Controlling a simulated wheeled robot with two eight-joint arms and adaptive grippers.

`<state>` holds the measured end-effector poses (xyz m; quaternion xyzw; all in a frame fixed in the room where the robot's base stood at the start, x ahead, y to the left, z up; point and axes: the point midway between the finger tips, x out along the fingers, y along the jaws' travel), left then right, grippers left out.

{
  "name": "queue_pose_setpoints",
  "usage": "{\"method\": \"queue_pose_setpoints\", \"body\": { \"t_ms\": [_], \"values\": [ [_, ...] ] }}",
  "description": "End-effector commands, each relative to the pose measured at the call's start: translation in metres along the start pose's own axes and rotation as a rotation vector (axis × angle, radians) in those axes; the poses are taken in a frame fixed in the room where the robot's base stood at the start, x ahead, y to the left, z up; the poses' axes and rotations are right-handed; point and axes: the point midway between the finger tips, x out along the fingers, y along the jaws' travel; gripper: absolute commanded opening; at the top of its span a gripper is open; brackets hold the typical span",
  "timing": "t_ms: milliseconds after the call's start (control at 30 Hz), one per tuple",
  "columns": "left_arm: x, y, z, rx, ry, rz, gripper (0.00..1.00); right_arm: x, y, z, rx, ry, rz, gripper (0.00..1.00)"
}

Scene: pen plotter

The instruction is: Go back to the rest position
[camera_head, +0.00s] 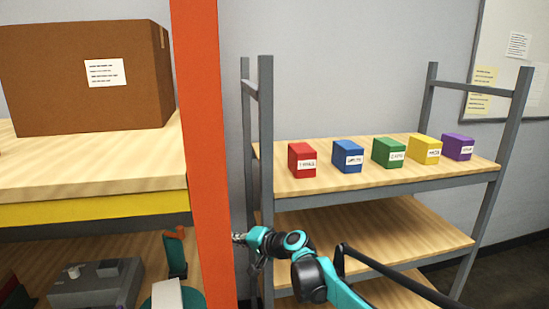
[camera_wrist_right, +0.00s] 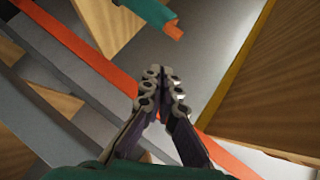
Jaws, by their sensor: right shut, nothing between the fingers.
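My right arm comes in from the lower right in the head view. Its gripper (camera_head: 238,238) is beside the orange upright post (camera_head: 205,140), in front of the grey rack at the right. In the right wrist view the gripper (camera_wrist_right: 163,82) has its fingertips close together, shut with nothing held. The orange post also shows behind the fingers there, running diagonally. I cannot tell whether the fingertips touch it. My left gripper does not show in either view.
A cardboard box (camera_head: 90,80) stands on the left wooden shelf. A grey machine (camera_head: 95,285) and a teal item with an orange end (camera_head: 175,254) are lower. Red (camera_head: 296,162), blue (camera_head: 342,155), green (camera_head: 385,152), yellow (camera_head: 424,147) and purple (camera_head: 457,145) boxes line the right rack.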

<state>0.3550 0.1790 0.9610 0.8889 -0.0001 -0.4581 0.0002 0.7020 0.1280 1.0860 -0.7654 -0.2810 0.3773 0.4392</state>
Motion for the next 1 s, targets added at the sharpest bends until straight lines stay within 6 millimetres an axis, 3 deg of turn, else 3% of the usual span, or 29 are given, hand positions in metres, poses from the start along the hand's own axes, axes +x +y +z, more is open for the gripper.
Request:
{"method": "queue_pose_setpoints", "body": {
  "t_ms": [33, 267, 600, 800, 1000],
  "values": [
    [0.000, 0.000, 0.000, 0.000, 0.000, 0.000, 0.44, -0.029, 0.004, 0.007, -0.040, 0.004, 0.052, 0.00],
    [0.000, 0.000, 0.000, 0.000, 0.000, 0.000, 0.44, -0.145, 0.045, 0.050, -0.223, 0.004, 0.307, 0.00],
    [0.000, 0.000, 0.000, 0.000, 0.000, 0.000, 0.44, -0.307, 0.147, 0.137, -0.446, -0.012, 0.711, 0.00],
    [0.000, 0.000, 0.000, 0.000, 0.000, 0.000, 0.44, -0.366, 0.198, 0.175, -0.525, -0.026, 0.887, 0.00],
    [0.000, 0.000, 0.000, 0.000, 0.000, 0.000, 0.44, -0.384, 0.215, 0.187, -0.550, -0.032, 0.949, 0.00]
  ]
}}
